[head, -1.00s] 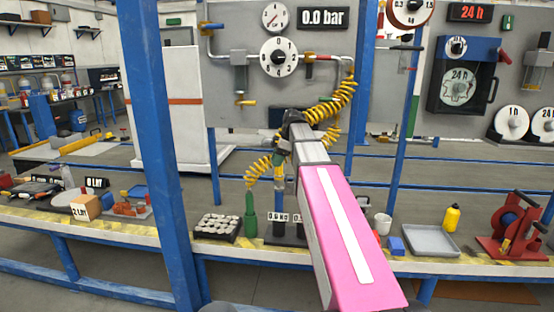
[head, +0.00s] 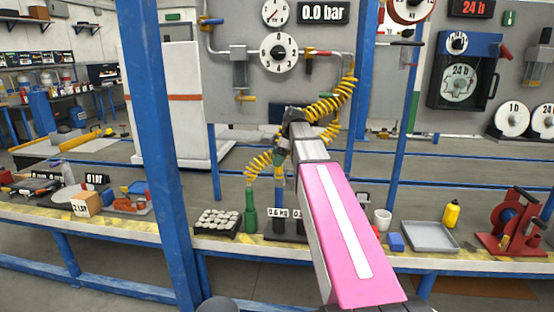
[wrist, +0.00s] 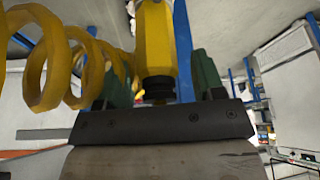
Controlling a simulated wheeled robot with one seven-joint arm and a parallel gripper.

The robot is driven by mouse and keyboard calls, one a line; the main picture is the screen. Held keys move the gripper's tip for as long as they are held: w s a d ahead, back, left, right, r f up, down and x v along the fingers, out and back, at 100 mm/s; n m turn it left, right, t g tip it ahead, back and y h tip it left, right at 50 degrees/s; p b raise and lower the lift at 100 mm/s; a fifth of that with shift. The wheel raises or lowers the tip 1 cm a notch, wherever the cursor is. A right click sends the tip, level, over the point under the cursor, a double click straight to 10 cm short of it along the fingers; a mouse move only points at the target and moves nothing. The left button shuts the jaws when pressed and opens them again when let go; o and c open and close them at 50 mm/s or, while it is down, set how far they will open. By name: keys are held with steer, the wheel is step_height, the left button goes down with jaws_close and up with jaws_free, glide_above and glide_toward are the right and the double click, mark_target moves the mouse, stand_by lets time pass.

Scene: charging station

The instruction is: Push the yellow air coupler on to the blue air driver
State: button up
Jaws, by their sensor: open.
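The yellow air coupler (wrist: 155,40) is in the wrist view, a yellow cylinder with a dark collar end, between my open gripper (wrist: 162,74)'s two green fingers. A gap shows between the coupler and the right finger; the left side is crowded by the hose. In the head view my gripper (head: 281,160) is small, beyond my pink arm link and over the bench. A small yellow piece (head: 279,177) below it appears to be the coupler. I cannot make out the blue air driver clearly or tell whether it touches the coupler.
A yellow coiled hose (head: 330,104) hangs from the wall panel and passes close to my gripper; coils (wrist: 45,60) fill the wrist view's left. A green bottle-shaped object (head: 250,212), a tray of round pieces (head: 217,222) and a grey tray (head: 430,237) are on the bench.

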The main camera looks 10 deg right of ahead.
steer(key=v, duration=1)
steer(key=shift+r, duration=0.35)
steer(key=shift+d, duration=0.1)
